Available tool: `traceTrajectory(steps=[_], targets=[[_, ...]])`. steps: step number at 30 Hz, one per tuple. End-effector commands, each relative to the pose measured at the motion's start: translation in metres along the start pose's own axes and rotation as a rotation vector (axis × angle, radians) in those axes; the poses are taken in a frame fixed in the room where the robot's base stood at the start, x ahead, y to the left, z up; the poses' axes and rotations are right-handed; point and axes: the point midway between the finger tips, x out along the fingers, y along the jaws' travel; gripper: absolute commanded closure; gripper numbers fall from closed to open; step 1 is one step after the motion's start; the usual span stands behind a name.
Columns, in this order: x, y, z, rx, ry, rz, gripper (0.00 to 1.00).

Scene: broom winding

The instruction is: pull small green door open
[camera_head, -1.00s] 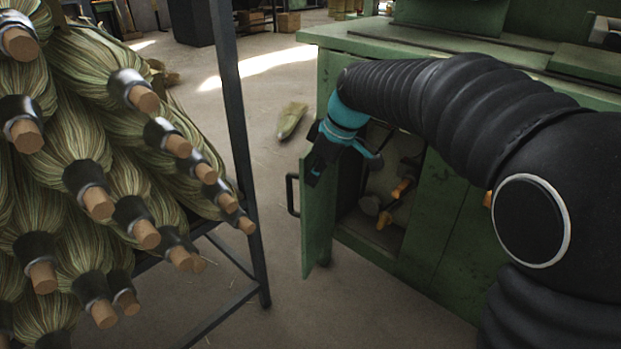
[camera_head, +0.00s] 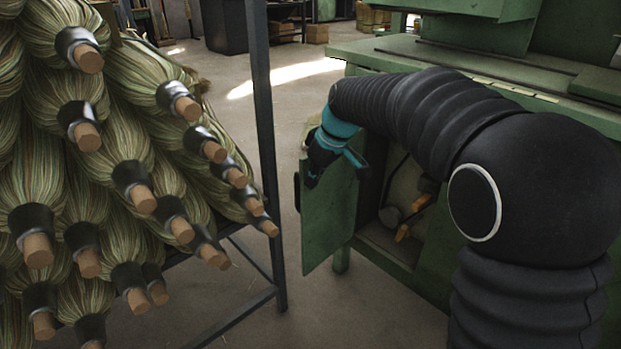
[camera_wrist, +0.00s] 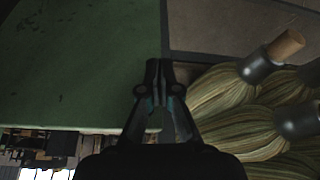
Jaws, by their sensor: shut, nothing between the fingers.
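The small green door (camera_head: 330,215) stands open, swung out from the green cabinet, with its inner face toward the head camera. Its dark handle (camera_head: 297,190) shows just past its left edge. In the wrist view the shut fingertips (camera_wrist: 159,66) lie by the edge of a green panel (camera_wrist: 75,65), which looks like the door. The handle is not seen there.
The cabinet opening (camera_head: 400,205) shows orange-tipped parts inside. The green machine (camera_head: 465,75) stands above it. A metal rack (camera_head: 262,130) with many brooms (camera_head: 125,165) stands close on the left. A strip of bare floor (camera_head: 310,320) lies between rack and cabinet.

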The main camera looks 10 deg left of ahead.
Motion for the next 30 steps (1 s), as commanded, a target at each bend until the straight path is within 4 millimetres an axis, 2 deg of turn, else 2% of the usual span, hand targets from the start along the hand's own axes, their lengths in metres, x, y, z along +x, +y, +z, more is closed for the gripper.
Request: traceTrajectory(steps=[6,9,18,24,30], targets=[[-0.010,0.002,0.034,0.006,0.002,0.005,1.00],[-0.038,0.001,0.029,0.003,0.004,0.006,1.00],[-0.091,-0.005,0.026,-0.004,0.002,0.000,1.00],[-0.109,-0.006,0.027,-0.002,0.001,0.001,1.00],[-0.111,-0.003,0.026,0.083,0.008,0.012,1.00]])
